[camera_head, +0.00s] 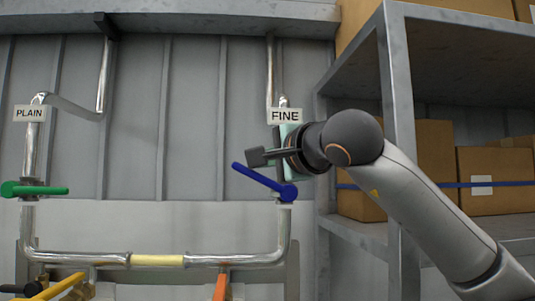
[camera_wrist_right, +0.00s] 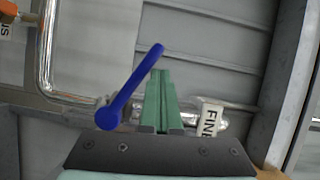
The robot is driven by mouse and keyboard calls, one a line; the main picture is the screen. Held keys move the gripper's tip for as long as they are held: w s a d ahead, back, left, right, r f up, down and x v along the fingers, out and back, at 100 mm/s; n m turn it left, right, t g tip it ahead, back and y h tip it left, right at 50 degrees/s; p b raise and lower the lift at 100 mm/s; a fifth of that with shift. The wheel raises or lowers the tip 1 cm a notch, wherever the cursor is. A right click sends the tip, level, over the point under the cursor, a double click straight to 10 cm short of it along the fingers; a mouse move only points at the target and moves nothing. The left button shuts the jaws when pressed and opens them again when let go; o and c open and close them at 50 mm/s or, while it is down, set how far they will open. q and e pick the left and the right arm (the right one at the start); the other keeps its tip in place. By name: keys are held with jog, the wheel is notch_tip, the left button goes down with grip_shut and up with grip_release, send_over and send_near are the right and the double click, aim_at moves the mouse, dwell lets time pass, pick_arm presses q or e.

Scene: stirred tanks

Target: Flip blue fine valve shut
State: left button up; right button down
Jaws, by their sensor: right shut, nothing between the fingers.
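The blue valve handle (camera_head: 262,179) sits on the vertical pipe under the FINE label (camera_head: 285,115). It slants from its pivot on the pipe up to the left, neither in line with the pipe nor fully level. My right gripper (camera_head: 257,157) is shut and empty, just above the handle. In the right wrist view the green fingers (camera_wrist_right: 160,98) are together, and the blue handle (camera_wrist_right: 132,88) lies right beside them on the left, its free end near their tips. I cannot tell whether they touch. My left gripper is not in view.
A green valve handle (camera_head: 35,190) lies level under the PLAIN label (camera_head: 29,113). A silver pipe with a yellow band (camera_head: 157,260) runs below, with an orange handle (camera_head: 221,287). A grey shelf post (camera_head: 398,120) and cardboard boxes (camera_head: 495,178) stand at right.

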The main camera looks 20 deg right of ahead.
jog(key=shift+w+a+f+n+g+p, duration=0.15)
jog(key=shift+a+f+n+g+p, duration=0.35)
jog(key=shift+a+f+n+p, duration=0.35)
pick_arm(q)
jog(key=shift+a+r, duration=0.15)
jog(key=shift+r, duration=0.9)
pick_arm(e)
jog(key=shift+w+a+f+n+h, duration=0.1)
jog(key=shift+f+n+h, duration=0.3)
jog(key=shift+f+n, duration=0.2)
